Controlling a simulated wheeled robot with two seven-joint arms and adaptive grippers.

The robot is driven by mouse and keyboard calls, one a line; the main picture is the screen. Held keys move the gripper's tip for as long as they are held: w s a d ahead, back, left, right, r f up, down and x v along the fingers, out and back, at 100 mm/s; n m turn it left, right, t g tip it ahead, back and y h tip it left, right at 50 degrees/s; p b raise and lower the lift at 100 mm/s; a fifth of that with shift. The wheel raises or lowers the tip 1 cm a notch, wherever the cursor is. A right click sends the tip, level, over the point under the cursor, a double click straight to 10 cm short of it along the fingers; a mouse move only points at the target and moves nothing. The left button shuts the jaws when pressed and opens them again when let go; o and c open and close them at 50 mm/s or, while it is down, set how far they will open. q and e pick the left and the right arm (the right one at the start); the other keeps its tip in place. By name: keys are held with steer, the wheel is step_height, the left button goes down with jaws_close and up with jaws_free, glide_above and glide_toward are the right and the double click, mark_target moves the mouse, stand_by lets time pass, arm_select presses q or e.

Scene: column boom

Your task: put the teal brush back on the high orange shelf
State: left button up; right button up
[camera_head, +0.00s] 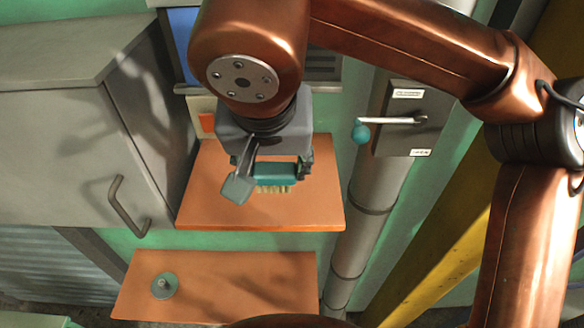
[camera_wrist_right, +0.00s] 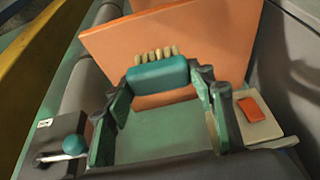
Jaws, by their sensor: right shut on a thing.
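The teal brush (camera_head: 275,174) is between the fingers of my right gripper (camera_head: 272,170), which is shut on it. Its pale bristles show below the teal body in the head view. In the right wrist view the brush (camera_wrist_right: 157,75) spans the gap between the fingertips of my right gripper (camera_wrist_right: 160,82), bristles pointing away from the wrist. The high orange shelf (camera_head: 260,214) lies right under the brush in the head view, and the shelf (camera_wrist_right: 205,40) also shows behind it in the wrist view. I cannot tell whether the bristles touch the shelf. My left gripper is not in view.
A lower orange shelf (camera_head: 235,285) holds a round teal piece (camera_head: 165,286). A grey cabinet (camera_head: 60,150) with a handle stands left. Right of the high shelf are a grey pipe (camera_head: 362,215) and a lever with a teal knob (camera_head: 361,133). The high shelf's front part is bare.

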steer(key=f, duration=0.1)
steer(key=w+d+f, duration=0.1)
steer(key=w+f, duration=0.1)
steer(key=shift+d+p, duration=0.3)
steer(key=shift+p, duration=0.05)
steer(key=shift+w+d+f, duration=0.25)
steer(key=shift+w+f, duration=0.15)
steer(key=shift+f, duration=0.35)
steer(key=shift+w+d+f, duration=0.1)
steer(key=shift+w+f, duration=0.05)
steer(key=shift+f, duration=0.1)
steer(key=f, duration=0.1)
steer(key=f+p, duration=0.1)
steer(key=f, duration=0.1)
steer(key=shift+w+d+f, duration=0.1)
steer(key=shift+w+d, duration=0.15)
steer(key=shift+f, duration=0.25)
steer(key=shift+s, duration=0.1)
steer(key=o, duration=0.8)
steer(key=shift+a, duration=0.1)
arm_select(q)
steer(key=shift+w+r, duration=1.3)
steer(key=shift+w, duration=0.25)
arm_select(e)
steer(key=shift+o, duration=1.1)
steer(key=shift+r, duration=0.1)
